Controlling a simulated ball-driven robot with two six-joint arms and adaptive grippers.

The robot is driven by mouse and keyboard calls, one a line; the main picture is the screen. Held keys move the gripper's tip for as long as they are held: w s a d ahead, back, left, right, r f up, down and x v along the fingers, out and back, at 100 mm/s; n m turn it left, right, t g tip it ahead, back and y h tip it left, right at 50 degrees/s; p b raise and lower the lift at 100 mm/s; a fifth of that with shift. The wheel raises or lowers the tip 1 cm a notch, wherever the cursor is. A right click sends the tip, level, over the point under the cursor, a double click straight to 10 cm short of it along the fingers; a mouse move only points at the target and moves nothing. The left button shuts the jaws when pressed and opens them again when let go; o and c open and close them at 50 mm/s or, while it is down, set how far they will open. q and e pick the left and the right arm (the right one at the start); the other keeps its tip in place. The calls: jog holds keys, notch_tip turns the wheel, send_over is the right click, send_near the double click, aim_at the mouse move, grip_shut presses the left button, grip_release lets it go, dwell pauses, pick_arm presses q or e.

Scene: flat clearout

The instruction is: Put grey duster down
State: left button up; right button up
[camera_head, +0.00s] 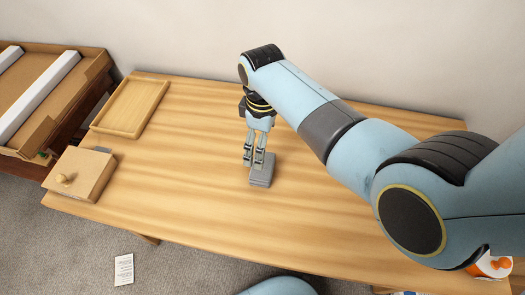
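The grey duster (262,172) is a small grey block at the middle of the wooden table (190,200). It looks to be on or just above the tabletop. My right gripper (253,161) points down at the duster's left side, with its two fingers a little apart. One finger overlaps the duster in the picture. I cannot tell whether the fingers grip it or only stand beside it. My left gripper is out of view.
A shallow wooden tray (131,105) lies at the table's back left. A wooden box with a round knob (80,174) stands at the left front edge. A shelf-like wooden unit (45,90) is further left. An orange and white item (492,264) is at the lower right. The table's middle left is clear.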

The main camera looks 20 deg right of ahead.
jog(key=m, duration=1.1)
jog(key=f+m+b, duration=0.1)
jog(key=m, duration=2.2)
jog(key=shift+w+a+f+b, duration=0.1)
jog(key=shift+w+f+b, duration=0.1)
jog(key=shift+b, duration=0.2)
jog(key=shift+f+b, duration=0.2)
jog(key=shift+b, duration=0.1)
notch_tip(320, 180, down, 6)
jog(key=b, duration=0.6)
jog(key=shift+r, duration=0.1)
jog(key=f+b, duration=0.1)
jog(key=b, duration=0.1)
jog(key=f+b, duration=0.4)
jog(key=shift+s+f, duration=0.1)
jog(key=shift+s, duration=0.15)
